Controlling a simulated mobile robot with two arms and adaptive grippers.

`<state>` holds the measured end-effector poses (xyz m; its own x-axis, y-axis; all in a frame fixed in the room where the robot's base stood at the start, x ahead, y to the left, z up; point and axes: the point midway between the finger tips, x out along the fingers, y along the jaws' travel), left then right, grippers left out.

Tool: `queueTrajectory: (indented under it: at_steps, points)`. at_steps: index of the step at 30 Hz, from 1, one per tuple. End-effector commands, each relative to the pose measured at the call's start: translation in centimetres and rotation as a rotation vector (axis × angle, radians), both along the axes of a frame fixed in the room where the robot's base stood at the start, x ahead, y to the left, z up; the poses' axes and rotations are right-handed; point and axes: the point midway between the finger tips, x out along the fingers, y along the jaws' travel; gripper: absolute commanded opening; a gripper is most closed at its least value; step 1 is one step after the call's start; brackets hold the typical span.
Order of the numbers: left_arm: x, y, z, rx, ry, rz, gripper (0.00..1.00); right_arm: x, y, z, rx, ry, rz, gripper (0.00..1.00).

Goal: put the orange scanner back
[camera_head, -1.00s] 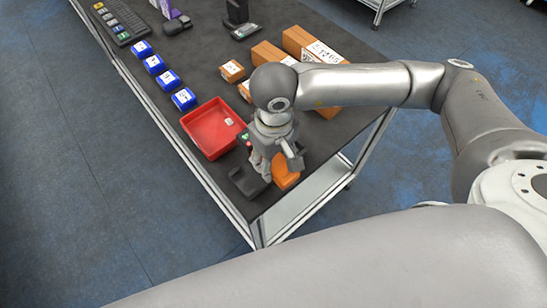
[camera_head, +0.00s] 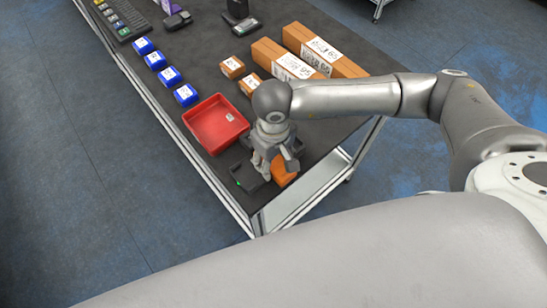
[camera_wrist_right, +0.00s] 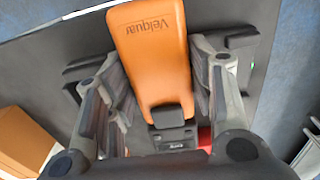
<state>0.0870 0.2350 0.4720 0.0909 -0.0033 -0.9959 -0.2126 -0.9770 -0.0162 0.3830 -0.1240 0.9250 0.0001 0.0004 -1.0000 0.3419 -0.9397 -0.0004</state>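The orange scanner (camera_head: 284,172) is at the near end of the dark table, mostly covered by my right gripper (camera_head: 275,160) in the head view. In the right wrist view the scanner (camera_wrist_right: 155,50), lettered "Velquar", lies between the two fingers of my right gripper (camera_wrist_right: 165,85). My left gripper is out of view.
A red tray (camera_head: 200,140) with a small pale item stands just left of my gripper. Several blue boxes (camera_head: 169,76) line the left side. Small orange boxes (camera_head: 232,67) and long cartons (camera_head: 325,50) lie behind. The table's near edge is close.

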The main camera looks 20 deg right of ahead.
Motion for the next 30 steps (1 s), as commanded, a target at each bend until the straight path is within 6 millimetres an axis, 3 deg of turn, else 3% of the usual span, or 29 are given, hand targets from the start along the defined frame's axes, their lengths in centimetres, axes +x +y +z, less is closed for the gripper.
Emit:
queueTrajectory:
  at_steps: [14, 21, 30]
  points:
    - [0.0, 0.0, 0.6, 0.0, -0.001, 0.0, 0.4, 0.1, 0.0, 0.7, 0.001, -0.002, 0.0, 0.55]
    - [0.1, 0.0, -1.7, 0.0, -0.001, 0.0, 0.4, 0.2, 0.0, 5.4, 0.002, -0.009, 0.002, 0.55]
    - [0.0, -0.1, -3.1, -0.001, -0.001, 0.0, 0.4, 0.1, 0.0, 10.9, 0.002, -0.005, 0.0, 0.55]
